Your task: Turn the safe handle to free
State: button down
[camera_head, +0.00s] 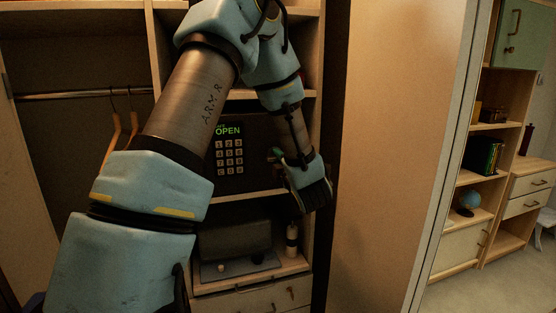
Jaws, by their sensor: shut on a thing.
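The dark safe (226,186) sits on a shelf in the wardrobe. Its keypad (229,155) shows on the door, with a green "OPEN" display (229,130) above it. The safe handle (274,153) is right of the keypad and mostly hidden by my gripper and wrist; a small greenish part shows. My gripper (280,158) is at the handle, shut on it, with its fingertips partly hidden. I cannot tell the handle's angle.
My arm crosses the left and middle of the view. Hangers (113,140) hang from a rail (80,94) at left. A drawer unit (255,299) and a small bottle (292,240) are below the safe. A wooden door panel (390,150) stands close at right.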

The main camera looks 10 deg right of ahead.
jog(key=shift+f+m+b, duration=0.1)
jog(key=shift+m+b, duration=0.2)
jog(key=shift+b, duration=0.05)
jog(key=m+b, duration=0.2)
jog(key=m, duration=0.1)
jog(key=shift+f+b, duration=0.1)
jog(key=shift+b, duration=0.25)
jog(key=m+b, duration=0.2)
jog(key=m, duration=0.7)
jog(key=shift+b, duration=0.35)
jog(key=m, duration=0.4)
jog(key=shift+p, duration=0.3)
jog(key=shift+m, duration=0.3)
jog(key=c, duration=0.8)
grip_release()
jog(key=shift+r, duration=0.2)
jog(key=shift+o, duration=0.2)
